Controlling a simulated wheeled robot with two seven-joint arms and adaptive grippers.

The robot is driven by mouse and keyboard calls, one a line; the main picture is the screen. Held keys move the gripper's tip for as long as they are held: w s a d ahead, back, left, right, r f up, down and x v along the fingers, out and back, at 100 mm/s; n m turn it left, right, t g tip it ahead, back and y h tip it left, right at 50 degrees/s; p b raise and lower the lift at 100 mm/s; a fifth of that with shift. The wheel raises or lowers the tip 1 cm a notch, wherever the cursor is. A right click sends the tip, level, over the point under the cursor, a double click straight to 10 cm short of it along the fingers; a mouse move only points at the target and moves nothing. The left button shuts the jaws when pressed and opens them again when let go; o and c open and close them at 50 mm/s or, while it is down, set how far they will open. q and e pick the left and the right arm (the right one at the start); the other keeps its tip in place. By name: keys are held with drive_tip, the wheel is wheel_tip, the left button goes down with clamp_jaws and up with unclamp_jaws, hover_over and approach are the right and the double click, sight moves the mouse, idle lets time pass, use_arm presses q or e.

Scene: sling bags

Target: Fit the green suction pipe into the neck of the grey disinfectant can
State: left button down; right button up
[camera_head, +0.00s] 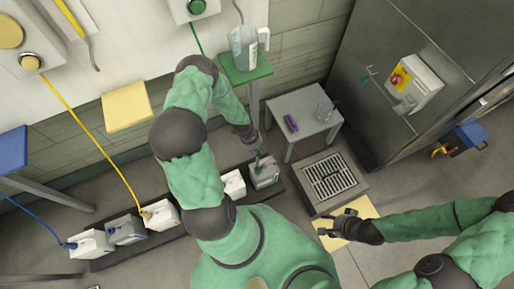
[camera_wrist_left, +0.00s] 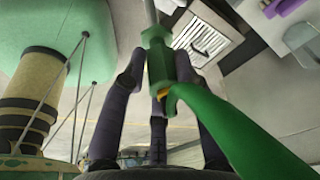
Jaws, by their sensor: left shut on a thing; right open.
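The grey disinfectant can (camera_head: 264,176) stands at the right end of the dark floor tray, below my left gripper (camera_head: 257,154). My left gripper is shut on the green suction pipe (camera_wrist_left: 157,62); its fingers (camera_wrist_left: 157,85) close around the green body. A grey tube runs from the pipe to the top edge of the left wrist view, and a thick green hose curves to the lower right. In the head view the pipe is a small green patch over the can; whether its tip is in the neck cannot be told. My right gripper (camera_head: 342,222) is open and empty.
White cans (camera_head: 90,243) with hoses stand along the dark tray (camera_head: 112,257). A small grey table (camera_head: 306,104) holds a purple item (camera_head: 291,123) and a clear bottle. A floor drain grate (camera_head: 330,176) and a yellow mat (camera_head: 362,208) lie to the right.

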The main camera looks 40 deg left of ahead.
use_arm(q)
drive_tip(key=shift+f+b, duration=0.45)
drive_tip(key=shift+f, duration=0.35)
drive_tip(key=shift+b, duration=0.5)
idle(1.2)
